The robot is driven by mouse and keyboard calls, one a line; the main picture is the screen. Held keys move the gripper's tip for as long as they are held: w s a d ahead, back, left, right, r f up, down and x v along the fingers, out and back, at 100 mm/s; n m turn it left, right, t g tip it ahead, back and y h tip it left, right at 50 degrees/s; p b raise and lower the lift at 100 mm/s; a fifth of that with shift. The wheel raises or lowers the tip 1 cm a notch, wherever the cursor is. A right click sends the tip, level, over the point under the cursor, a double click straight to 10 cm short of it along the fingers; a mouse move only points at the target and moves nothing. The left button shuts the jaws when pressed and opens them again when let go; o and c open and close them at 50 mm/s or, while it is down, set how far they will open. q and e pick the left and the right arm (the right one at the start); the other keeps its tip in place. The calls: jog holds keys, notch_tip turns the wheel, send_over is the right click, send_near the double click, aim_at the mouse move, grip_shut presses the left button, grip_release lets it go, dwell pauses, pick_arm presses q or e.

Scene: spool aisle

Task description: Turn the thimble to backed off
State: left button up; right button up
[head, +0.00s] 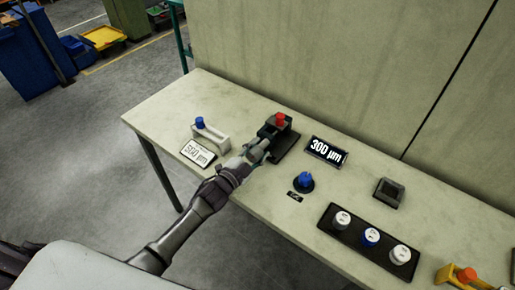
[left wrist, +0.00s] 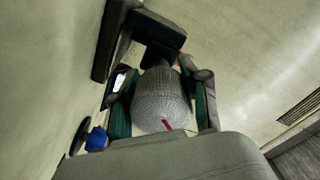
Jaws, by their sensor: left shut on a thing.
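The thimble (left wrist: 163,97) is a grey knurled cylinder with a red mark near its lower edge in the left wrist view. It sits on a dark gauge body with a red knob (head: 280,119) on the table. My left gripper (head: 257,150) reaches the near side of that gauge. In the left wrist view my left gripper (left wrist: 166,102) has one finger on each side of the thimble and is shut on it. In the head view the gripper hides the thimble. My right gripper is not in view.
A display reading 300 µm (head: 326,151) stands right of the gauge. A white frame with a blue knob (head: 210,133) and a 500 µm card (head: 198,152) are to the left. A blue knob (head: 304,181), dark block (head: 388,192) and black tray (head: 356,248) are to the right.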

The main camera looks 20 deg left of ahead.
pick_arm(q)
jog(key=shift+s+f+n, duration=0.1)
jog(key=shift+n, duration=1.4)
jog(key=o, duration=1.2)
jog(key=shift+c, duration=0.2)
jog(key=v, duration=1.2)
